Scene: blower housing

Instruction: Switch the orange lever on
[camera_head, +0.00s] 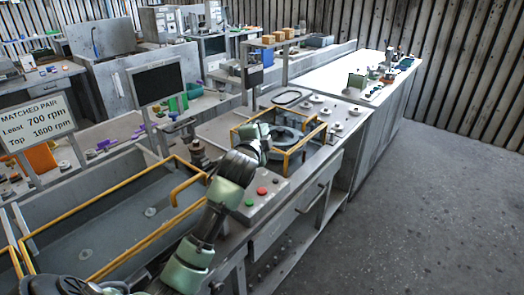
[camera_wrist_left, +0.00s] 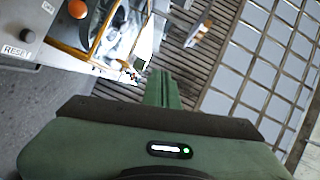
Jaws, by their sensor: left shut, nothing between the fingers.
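My left arm reaches from the bottom of the head view over the bench. Its hand (camera_head: 262,143) is at the yellow-railed blower housing (camera_head: 285,135), with the fingertips hard to make out. In the left wrist view the left gripper's green fingers (camera_wrist_left: 162,88) are together and empty, pointing away from the hand. An orange round knob (camera_wrist_left: 77,9) sits at the top left of that view, apart from the fingers. I cannot tell whether it is the lever; no clear orange lever shows in either view. My right gripper is not in view.
A red button (camera_head: 262,191) and a green button (camera_head: 250,203) sit on the bench front. A yellow-railed bay (camera_head: 120,220) lies to the left. A dark screen (camera_head: 157,83) and a "MATCHED PAIR" sign (camera_head: 38,118) stand behind. The floor at right is clear.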

